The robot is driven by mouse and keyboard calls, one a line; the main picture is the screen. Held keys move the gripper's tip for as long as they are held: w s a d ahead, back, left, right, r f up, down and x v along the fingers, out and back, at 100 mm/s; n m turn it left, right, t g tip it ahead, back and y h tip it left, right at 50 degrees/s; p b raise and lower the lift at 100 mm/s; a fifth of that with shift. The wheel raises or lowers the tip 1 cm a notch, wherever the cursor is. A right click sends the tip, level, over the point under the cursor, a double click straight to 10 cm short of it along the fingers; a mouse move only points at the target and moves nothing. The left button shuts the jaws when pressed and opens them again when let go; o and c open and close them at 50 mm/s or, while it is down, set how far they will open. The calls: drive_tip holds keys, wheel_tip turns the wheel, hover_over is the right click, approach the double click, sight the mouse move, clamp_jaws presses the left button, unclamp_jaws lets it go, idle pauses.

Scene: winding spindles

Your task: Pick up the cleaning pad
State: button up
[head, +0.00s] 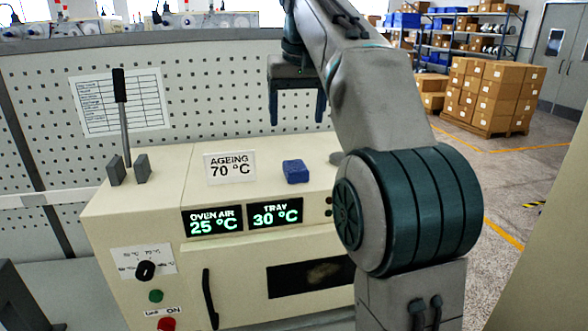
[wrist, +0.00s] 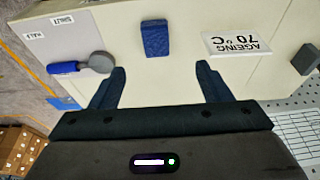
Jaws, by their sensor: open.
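The cleaning pad (head: 296,171) is a small blue block lying on the cream top of the oven cabinet (head: 165,190), right of the ageing sign. In the wrist view the pad (wrist: 155,38) lies beyond the fingertips, roughly midway between them and apart from them. My gripper (head: 297,120) is above the back of the cabinet top with its fingers pointing down. In the wrist view my gripper (wrist: 161,68) is open with nothing between its fingers.
The "AGEING 70 °C" sign (head: 230,168) stands close left of the pad. A lever (head: 121,115) rises between two grey blocks at the left. A blue-handled grey knob (wrist: 82,65) shows in the wrist view. A perforated panel (head: 210,90) stands behind the cabinet.

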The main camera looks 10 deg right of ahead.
drive_tip(key=b, duration=0.1)
hover_over(296, 165)
drive_tip(key=s, duration=0.3)
drive_tip(key=f, duration=0.5)
drive_tip(key=a+f, duration=0.1)
drive_tip(key=f, duration=0.2)
drive_tip(key=shift+w, duration=0.1)
drive_tip(key=f, duration=0.1)
drive_tip(key=w+f, duration=0.1)
drive_tip(key=f, duration=0.1)
drive_tip(key=w+d+f, duration=0.1)
drive_tip(key=shift+w+f+p, duration=0.15)
drive_tip(key=shift+f+p, duration=0.05)
drive_tip(key=shift+p, duration=0.1)
drive_tip(key=shift+f, duration=0.2)
drive_tip(key=c, duration=1.1)
